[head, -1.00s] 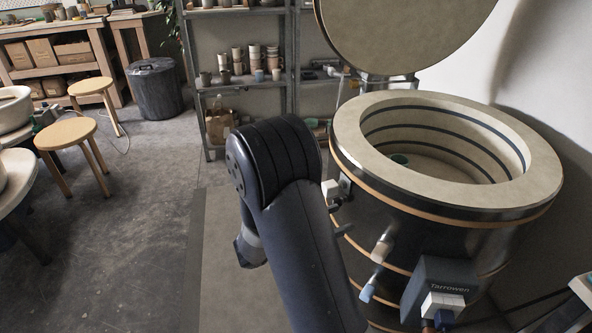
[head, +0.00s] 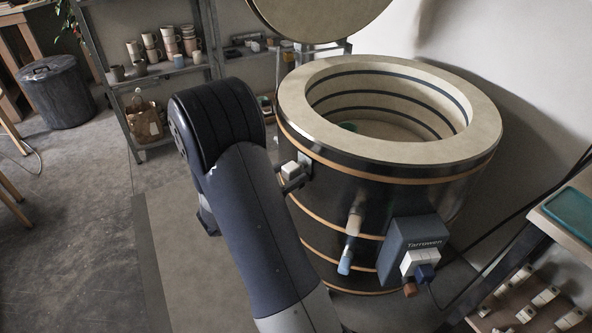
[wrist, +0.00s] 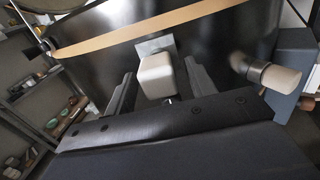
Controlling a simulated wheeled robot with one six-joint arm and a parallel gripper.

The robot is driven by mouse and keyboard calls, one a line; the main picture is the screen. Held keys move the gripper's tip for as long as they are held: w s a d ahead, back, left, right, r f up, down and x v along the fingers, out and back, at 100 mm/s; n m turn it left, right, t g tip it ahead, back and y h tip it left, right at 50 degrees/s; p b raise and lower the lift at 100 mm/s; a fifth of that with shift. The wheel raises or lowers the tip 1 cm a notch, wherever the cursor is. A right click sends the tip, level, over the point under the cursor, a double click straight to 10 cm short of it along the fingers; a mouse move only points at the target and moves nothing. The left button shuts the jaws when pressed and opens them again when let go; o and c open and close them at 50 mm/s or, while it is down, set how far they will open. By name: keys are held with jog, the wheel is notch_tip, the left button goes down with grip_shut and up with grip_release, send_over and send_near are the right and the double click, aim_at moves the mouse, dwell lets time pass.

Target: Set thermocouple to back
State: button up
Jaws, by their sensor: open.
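A small white block (head: 290,169), which may be the thermocouple's head, sits on a metal plate on the left side of the dark round kiln (head: 330,212). In the wrist view the white block (wrist: 156,74) stands between the fingers of my gripper (wrist: 160,68). The fingers are apart on either side of it, with gaps showing, so they do not grip it. In the head view my arm hides most of the gripper. No mark reading "back" is legible.
The kiln's round lid (head: 320,12) is raised behind it. Two pale plugs, upper (head: 355,219) and lower (head: 345,260), stick out of its side. A grey control box (head: 405,240) hangs on the right.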

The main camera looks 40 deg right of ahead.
jog(key=shift+d, duration=1.45)
grip_shut()
